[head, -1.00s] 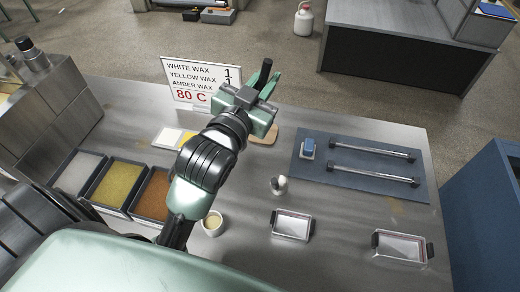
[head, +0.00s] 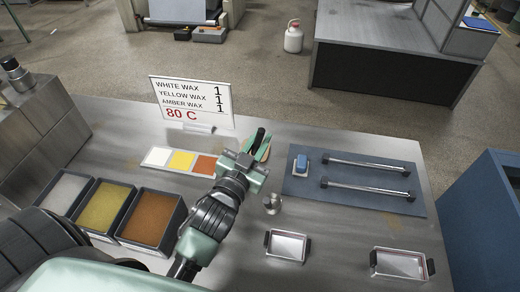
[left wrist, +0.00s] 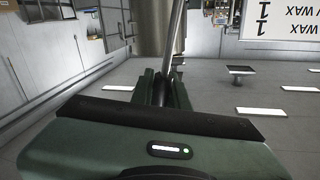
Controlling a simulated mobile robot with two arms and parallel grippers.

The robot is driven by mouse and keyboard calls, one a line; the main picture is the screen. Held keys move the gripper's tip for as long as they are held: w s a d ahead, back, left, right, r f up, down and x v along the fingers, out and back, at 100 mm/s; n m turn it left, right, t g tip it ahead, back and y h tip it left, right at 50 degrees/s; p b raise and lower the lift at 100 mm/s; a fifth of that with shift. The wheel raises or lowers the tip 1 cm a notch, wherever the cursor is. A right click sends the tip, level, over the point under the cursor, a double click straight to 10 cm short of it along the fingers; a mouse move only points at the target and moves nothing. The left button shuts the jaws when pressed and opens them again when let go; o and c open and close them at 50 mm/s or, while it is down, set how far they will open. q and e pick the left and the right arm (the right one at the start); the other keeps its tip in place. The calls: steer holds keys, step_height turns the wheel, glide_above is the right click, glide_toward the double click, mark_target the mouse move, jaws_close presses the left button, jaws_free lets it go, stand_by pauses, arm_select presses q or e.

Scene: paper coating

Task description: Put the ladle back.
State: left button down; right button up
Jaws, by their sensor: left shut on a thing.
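My left gripper (head: 256,154) is shut on the ladle, whose black handle (head: 256,138) sticks up past the fingers. It is over the back middle of the table, at a small tan board (head: 266,153) that it partly covers. In the left wrist view, the ladle's thin metal stem (left wrist: 176,40) runs up from between the fingers. A metal cylinder stands behind the stem there; I cannot tell whether it is the bowl. In the head view the bowl is not clearly visible. I cannot tell whether the ladle touches the board. My right gripper is out of view.
Grey, yellow and amber wax bins (head: 100,208) stand at left, with colour swatches (head: 181,161) behind them. A sign (head: 192,101) stands at the back. A shiny round object (head: 271,204) and two metal trays (head: 287,246) are in front. A blue mat (head: 353,180) holds two bars and a blue block.

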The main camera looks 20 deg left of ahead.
arm_select(q)
step_height(320, 180, down, 4)
steer(key=shift+r, duration=0.2)
steer(key=shift+f, duration=0.2)
steer(key=c, duration=1.4)
jaws_free()
steer(key=shift+r, duration=0.1)
